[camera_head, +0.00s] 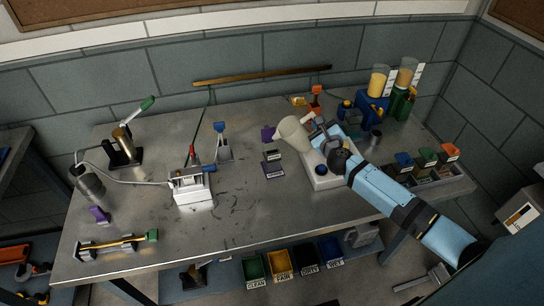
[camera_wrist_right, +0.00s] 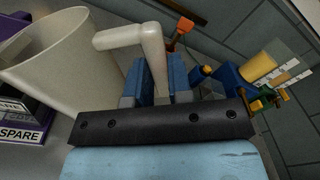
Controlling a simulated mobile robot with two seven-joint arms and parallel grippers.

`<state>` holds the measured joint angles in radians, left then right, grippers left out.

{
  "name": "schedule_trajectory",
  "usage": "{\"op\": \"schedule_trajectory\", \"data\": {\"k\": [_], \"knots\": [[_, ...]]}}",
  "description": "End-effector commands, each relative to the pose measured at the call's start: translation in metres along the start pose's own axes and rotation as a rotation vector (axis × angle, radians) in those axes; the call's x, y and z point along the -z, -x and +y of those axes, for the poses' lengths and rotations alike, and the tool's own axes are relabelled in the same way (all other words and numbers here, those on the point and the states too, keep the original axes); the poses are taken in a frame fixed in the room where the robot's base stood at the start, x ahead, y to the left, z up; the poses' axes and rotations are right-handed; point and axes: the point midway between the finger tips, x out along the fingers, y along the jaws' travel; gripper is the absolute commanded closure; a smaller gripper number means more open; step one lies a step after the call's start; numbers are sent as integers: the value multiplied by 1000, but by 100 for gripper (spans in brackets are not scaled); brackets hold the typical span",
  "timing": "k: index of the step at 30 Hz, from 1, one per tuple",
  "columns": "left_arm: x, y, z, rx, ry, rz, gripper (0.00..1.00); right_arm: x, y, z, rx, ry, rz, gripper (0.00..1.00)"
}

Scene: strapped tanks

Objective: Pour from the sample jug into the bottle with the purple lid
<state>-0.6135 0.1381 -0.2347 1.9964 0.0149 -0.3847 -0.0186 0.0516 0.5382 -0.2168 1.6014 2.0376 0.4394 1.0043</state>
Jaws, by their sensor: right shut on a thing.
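The sample jug (camera_head: 293,133), a cream cup with a side handle, is tilted with its mouth toward the left in the head view. My right gripper (camera_head: 322,132) is shut on its handle; in the right wrist view the handle (camera_wrist_right: 150,50) sits between the blue fingers and the jug body (camera_wrist_right: 55,65) is at left. A small purple object (camera_head: 268,133) stands just left of the jug; I cannot tell whether it is a bottle lid. Another purple object (camera_head: 98,215) is at the table's left. My left gripper is not in view.
A white tray (camera_head: 327,183) with a dark-blue-capped item lies under my right arm. Dark label blocks (camera_head: 272,164) lie left of it, one reading SPARE in the wrist view. Blue and green tanks (camera_head: 372,107) stand at back right.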

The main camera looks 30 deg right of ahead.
Motion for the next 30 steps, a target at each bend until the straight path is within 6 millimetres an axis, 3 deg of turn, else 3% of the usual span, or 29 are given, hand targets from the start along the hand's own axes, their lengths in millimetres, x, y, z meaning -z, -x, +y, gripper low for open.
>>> {"op": "schedule_trajectory", "data": {"k": [8,30], "knots": [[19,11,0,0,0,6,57,-12,0,-5,1,57,-1,100],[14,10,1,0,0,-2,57,-11,0,-4,1,64,-1,100]]}}
